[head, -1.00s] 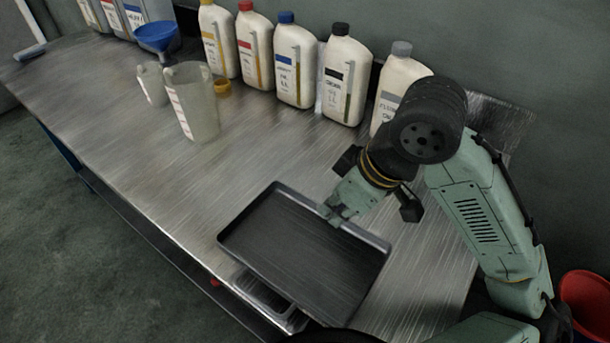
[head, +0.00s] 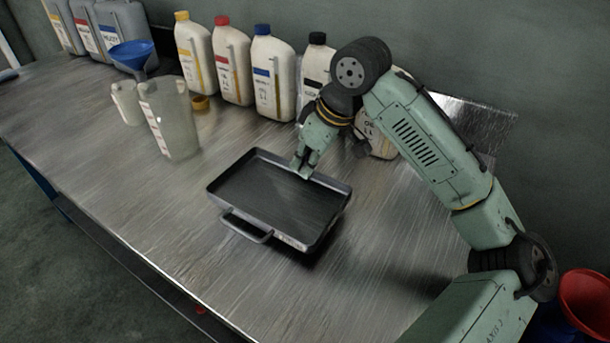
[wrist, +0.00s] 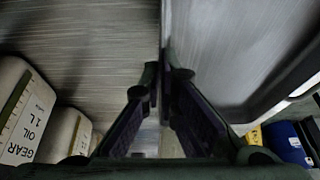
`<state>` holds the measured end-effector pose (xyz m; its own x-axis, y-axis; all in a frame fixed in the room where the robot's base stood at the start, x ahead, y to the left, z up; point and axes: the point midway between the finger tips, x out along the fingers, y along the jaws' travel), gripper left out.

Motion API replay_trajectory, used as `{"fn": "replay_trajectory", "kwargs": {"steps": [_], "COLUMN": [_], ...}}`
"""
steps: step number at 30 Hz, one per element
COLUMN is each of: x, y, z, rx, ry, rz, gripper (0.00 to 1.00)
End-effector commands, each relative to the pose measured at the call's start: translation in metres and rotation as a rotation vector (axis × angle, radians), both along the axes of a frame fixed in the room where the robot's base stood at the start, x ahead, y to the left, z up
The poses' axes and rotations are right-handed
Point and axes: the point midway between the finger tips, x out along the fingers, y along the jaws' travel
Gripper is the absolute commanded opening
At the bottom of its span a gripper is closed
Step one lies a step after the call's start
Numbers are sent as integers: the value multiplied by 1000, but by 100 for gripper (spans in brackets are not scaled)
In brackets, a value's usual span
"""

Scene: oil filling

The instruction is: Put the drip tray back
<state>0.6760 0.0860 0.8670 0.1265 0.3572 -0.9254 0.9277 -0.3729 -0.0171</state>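The drip tray (head: 275,205) is a dark, shallow rectangular pan with a raised rim and a grey handle (head: 246,230) on its near side. It is over the middle of the metal bench, roughly level. A dark shadow lies under its near right edge; I cannot tell whether it touches the bench. My gripper (head: 304,172) points down at the tray's far rim, with its fingers closed on it. In the wrist view the fingers (wrist: 162,75) meet at the rim, and the tray (wrist: 215,50) fills the right side.
Several white oil bottles (head: 272,75) stand along the bench's back; my arm partly hides the right ones. The near bench (head: 180,230) is clear. A red bucket (head: 588,295) is at right.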

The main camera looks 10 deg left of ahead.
Motion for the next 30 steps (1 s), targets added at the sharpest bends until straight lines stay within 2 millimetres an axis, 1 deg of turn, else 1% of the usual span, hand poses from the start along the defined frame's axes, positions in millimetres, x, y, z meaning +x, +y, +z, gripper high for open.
{"fn": "replay_trajectory", "kwargs": {"steps": [1, 4, 6, 13, 17, 27, 28, 30], "x": [0, 0, 0, -1, -1, -1, -1, -1], "y": [-1, -1, 0, 0, 0, 0, 0, 0], "z": [-14, -25, -27, -24, -28, -28, -28, -28], "rx": [0, -2, -1, 1, 1, 0, 0, 0], "ry": [0, -1, 0, 0, 0, 0, 0, 0], "rz": [-1, -2, 0, 0, 0, 0, 0, 0], "gripper": [0, 0, 0, 0, 0, 23, 25, 25]}}
